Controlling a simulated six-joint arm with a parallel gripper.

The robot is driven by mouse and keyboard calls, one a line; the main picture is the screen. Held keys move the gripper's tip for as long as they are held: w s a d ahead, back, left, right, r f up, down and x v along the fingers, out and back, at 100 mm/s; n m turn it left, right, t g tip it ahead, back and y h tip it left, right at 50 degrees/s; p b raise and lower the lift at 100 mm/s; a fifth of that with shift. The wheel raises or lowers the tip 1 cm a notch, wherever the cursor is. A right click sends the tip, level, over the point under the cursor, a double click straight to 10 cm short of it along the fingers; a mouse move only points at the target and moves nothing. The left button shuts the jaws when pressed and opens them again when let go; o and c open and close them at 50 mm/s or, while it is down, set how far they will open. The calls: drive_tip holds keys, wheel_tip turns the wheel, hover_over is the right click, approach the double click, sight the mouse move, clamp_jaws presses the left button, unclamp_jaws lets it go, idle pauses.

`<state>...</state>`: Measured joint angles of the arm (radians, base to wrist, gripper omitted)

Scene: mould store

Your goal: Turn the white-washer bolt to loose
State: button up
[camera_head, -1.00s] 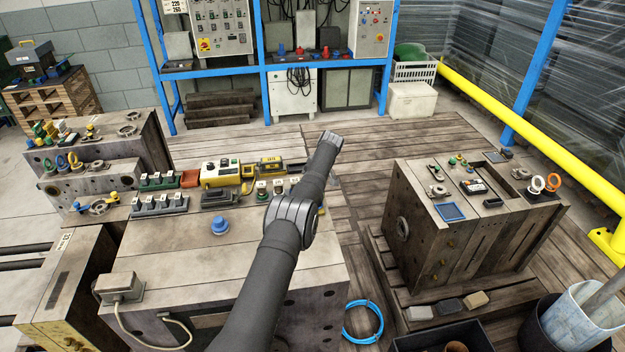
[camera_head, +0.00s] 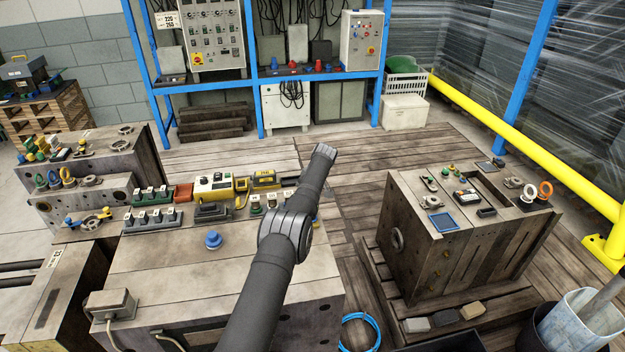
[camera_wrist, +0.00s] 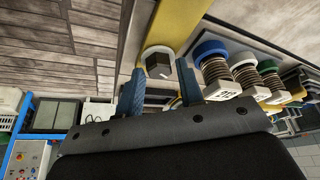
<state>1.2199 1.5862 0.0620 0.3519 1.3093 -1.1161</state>
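In the wrist view a dark hex-headed bolt (camera_wrist: 158,66) sits on a pale white washer (camera_wrist: 146,56), against a yellow strip (camera_wrist: 186,22). My gripper (camera_wrist: 159,78) has its two blue fingertips apart, one on each side of the bolt head. I cannot tell whether either fingertip touches it. In the head view my arm covers the gripper, and I cannot make out the white-washer bolt there.
Several coil springs with blue, white and green (camera_wrist: 264,66) caps and white tags stand close to the right finger. In the head view a yellow control box (camera_head: 213,187) and a blue knob (camera_head: 213,240) sit on the mould block (camera_head: 170,275).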

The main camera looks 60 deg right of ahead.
drive_tip(key=v, duration=1.7)
drive_tip(key=shift+o, duration=0.3)
drive_tip(key=shift+a, duration=0.1)
